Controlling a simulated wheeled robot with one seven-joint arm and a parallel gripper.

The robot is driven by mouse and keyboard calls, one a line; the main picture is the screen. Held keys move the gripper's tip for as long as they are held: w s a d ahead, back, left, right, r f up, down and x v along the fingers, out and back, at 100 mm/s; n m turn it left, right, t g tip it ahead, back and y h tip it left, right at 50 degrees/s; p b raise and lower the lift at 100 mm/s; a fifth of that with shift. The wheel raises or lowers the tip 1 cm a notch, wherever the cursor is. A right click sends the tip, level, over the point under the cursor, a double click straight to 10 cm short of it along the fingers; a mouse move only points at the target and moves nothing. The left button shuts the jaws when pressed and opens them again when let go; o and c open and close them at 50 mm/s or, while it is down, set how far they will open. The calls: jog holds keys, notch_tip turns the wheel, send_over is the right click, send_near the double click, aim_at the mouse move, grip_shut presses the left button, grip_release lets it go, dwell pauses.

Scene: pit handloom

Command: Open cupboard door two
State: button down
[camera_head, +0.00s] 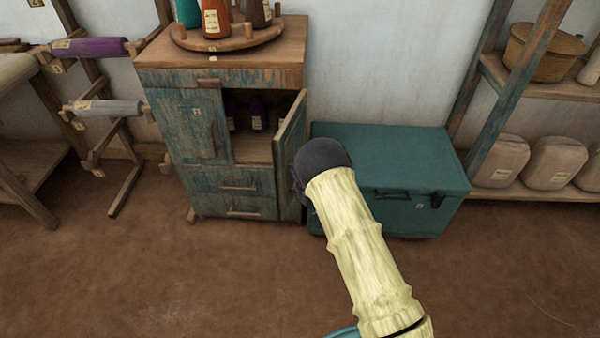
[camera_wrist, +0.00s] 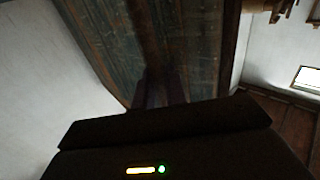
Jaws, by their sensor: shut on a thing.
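The blue-green worn wooden cupboard (camera_head: 215,181) stands against the wall, with two doors above its drawers. Its right door (camera_head: 290,146) is swung well outward, showing dark bottles in the compartment. Its left door (camera_head: 184,125) is closed. I cannot read a number on the open door. My gripper is mostly hidden behind my dark wrist in the head view, at the open door's outer side. In the wrist view, my gripper's dark fingers (camera_wrist: 162,88) are closed against the door's face (camera_wrist: 190,50), shut on its handle, which is mostly hidden.
A teal chest (camera_head: 390,160) stands close to the right of the open door. A round tray (camera_head: 227,44) with bottles sits on the cupboard top. Yarn rollers (camera_head: 90,47) stand at left, and a shelf (camera_head: 535,193) with wrapped bundles at right. The brown floor in front is clear.

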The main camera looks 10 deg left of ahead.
jog(key=shift+w+r, duration=0.15)
jog(key=c, duration=1.5)
grip_release()
jog(key=shift+a, duration=0.1)
jog(key=p+v, duration=0.1)
jog(key=v, duration=1.6)
jog(key=shift+s, duration=0.25)
jog(key=shift+w, duration=0.15)
